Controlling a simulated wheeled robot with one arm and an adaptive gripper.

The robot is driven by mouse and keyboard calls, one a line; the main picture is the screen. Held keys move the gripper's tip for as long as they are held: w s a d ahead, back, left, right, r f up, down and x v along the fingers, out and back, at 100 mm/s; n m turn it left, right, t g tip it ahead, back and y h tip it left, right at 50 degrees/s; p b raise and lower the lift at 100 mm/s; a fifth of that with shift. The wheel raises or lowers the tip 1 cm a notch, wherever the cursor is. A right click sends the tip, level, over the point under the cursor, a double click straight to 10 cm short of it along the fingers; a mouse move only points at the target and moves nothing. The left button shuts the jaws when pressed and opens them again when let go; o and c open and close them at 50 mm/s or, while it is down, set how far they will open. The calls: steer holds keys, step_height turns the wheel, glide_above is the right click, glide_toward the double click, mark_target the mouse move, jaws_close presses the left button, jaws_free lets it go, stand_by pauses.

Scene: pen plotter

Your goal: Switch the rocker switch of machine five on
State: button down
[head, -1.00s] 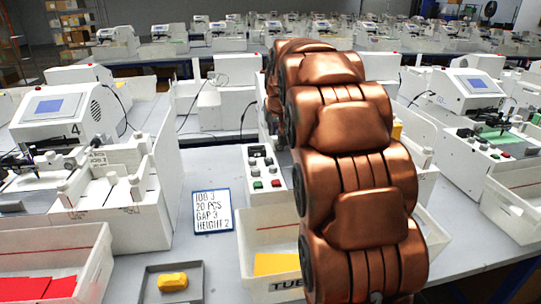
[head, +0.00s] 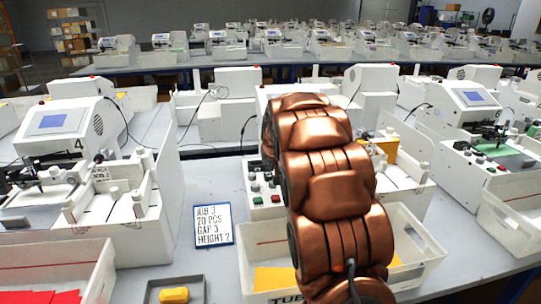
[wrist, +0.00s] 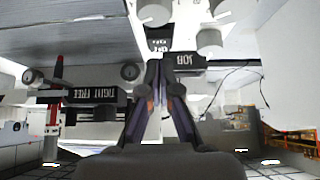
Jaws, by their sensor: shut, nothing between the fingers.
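The white machine (head: 275,92) behind my arm, to the right of the one marked 4, is mostly covered in the head view. I cannot read its number. Its control panel (head: 250,176) with dark knobs and a green and a red button shows left of my arm. My gripper (wrist: 160,66) is shut and empty in the wrist view; my arm hides it in the head view. Just beyond its fingertips is a small dark part (wrist: 158,45) with pale marks, possibly the rocker switch. Its position is too small to tell, and contact is unclear.
A white bin (head: 428,258), a job card (head: 213,225) and a grey tray with a yellow object (head: 174,295) are on the table.

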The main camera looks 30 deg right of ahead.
mark_target(270, 176)
steer(key=shift+s+f, duration=0.1)
steer(key=shift+f, duration=0.85)
steer(key=shift+s+a+f+t+b, duration=0.1)
steer(key=shift+s+f+t+b, duration=0.15)
steer(key=shift+f+b, duration=0.5)
steer(key=shift+w+r, duration=0.1)
steer(key=shift+r, duration=0.5)
steer(key=shift+r, duration=0.65)
